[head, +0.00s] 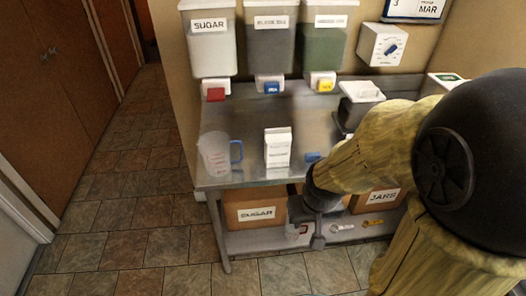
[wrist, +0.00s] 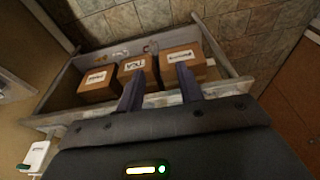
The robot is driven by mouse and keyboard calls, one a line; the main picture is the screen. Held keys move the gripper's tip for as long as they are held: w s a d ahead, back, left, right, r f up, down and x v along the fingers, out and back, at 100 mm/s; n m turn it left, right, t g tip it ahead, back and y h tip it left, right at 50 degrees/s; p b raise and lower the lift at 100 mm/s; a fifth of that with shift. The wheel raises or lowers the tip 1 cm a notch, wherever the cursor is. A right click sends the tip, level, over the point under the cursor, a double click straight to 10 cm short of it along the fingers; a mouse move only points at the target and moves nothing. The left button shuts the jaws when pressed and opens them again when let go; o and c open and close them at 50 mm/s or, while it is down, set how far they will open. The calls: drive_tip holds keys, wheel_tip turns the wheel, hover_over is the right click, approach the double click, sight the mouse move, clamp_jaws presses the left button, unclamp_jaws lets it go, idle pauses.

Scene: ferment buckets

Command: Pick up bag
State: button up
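No thing in view is plainly marked as a bag. A white upright packet (head: 278,148) with a small printed label stands near the front edge of the metal table (head: 258,112); I cannot tell whether it is a bag or a carton. My gripper (head: 310,236) hangs below and right of the packet, in front of the lower shelf. In the wrist view my gripper's two fingers (wrist: 159,70) are apart, with nothing between them. They point toward brown labelled boxes, including the middle box (wrist: 131,67). The packet cannot be made out in the wrist view.
A clear jug (head: 214,153) with a blue handle stands left of the packet. A SUGAR dispenser (head: 209,45) and others hang above. A SUGAR box (head: 256,212) and scoops (head: 372,223) are on the lower shelf (head: 262,241). The tiled floor (head: 120,200) at left is clear.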

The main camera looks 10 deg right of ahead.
drive_tip(key=shift+o, duration=0.4)
drive_tip(key=shift+a, duration=0.1)
drive_tip(key=o, duration=0.4)
drive_tip(key=shift+w, duration=0.1)
drive_tip(key=shift+c, duration=0.2)
drive_tip(key=o, duration=1)
drive_tip(key=shift+t, duration=0.9)
drive_tip(key=w+f+b, duration=0.1)
drive_tip(key=w, duration=0.1)
drive_tip(key=w+f+b, duration=0.1)
drive_tip(key=w+f, duration=0.1)
drive_tip(key=shift+w+f+b, duration=0.1)
drive_tip(key=shift+f+b, duration=0.05)
drive_tip(key=shift+b, duration=0.2)
drive_tip(key=shift+c, duration=0.2)
drive_tip(key=w+f+t+b, duration=0.3)
drive_tip(key=w+t+b, duration=0.3)
drive_tip(key=w, duration=0.3)
drive_tip(key=w+f+t+b, duration=0.3)
drive_tip(key=w+t+b, duration=0.4)
drive_tip(key=w, duration=0.3)
drive_tip(key=shift+w+a+f+t+y+b, duration=0.2)
drive_tip(key=shift+w+f+t+y+b, duration=0.1)
drive_tip(key=shift+f+b, duration=0.1)
